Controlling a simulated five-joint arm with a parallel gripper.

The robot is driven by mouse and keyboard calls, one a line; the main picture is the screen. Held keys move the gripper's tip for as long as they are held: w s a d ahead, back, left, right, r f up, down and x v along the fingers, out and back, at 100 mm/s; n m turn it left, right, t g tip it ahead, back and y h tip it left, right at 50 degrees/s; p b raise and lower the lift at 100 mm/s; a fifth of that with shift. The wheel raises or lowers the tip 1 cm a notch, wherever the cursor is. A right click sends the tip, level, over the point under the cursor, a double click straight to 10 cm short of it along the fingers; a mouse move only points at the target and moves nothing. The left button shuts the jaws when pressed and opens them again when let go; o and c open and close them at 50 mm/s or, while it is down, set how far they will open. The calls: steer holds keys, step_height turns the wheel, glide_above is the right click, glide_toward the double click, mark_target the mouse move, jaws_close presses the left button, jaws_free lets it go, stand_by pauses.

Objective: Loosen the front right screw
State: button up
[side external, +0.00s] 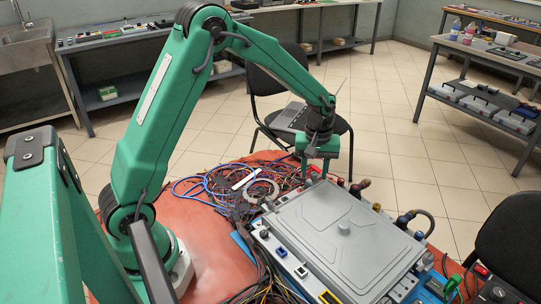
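A grey metal unit with a flat lid (330,252) and a round raised knob in its middle lies on the orange-red table. Small connectors and ports line its edges. No single screw can be made out at this size, so I cannot tell which one is the front right screw. My gripper (314,172) points down at the far left edge of the unit, above or just behind its far corner. Its fingers are small and dark against the cables, and I cannot tell whether they touch anything or how far apart they are.
Tangled cables and a grey ring (262,190) lie left of the unit. Hoses with coloured ends, including a black looped hose (425,216), stand along its right side. A black chair (262,95) holding a laptop (288,117) stands behind the table; another chair is at right.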

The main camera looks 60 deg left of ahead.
mark_target(313, 174)
steer(key=shift+r, duration=0.1)
steer(key=shift+r, duration=3.8)
steer(key=shift+s+r, duration=0.1)
steer(key=shift+r, duration=0.05)
steer(key=shift+s+r, duration=0.1)
steer(key=shift+r, duration=0.1)
steer(key=s+d+r+m+t, duration=0.25)
steer(key=s+r+m, duration=0.25)
steer(key=s+r, duration=0.6)
steer(key=s+f+m+t, duration=0.1)
steer(key=s+m+t, duration=0.2)
steer(key=s, duration=0.9)
steer(key=shift+s+m, duration=0.25)
steer(key=shift+m, duration=0.95)
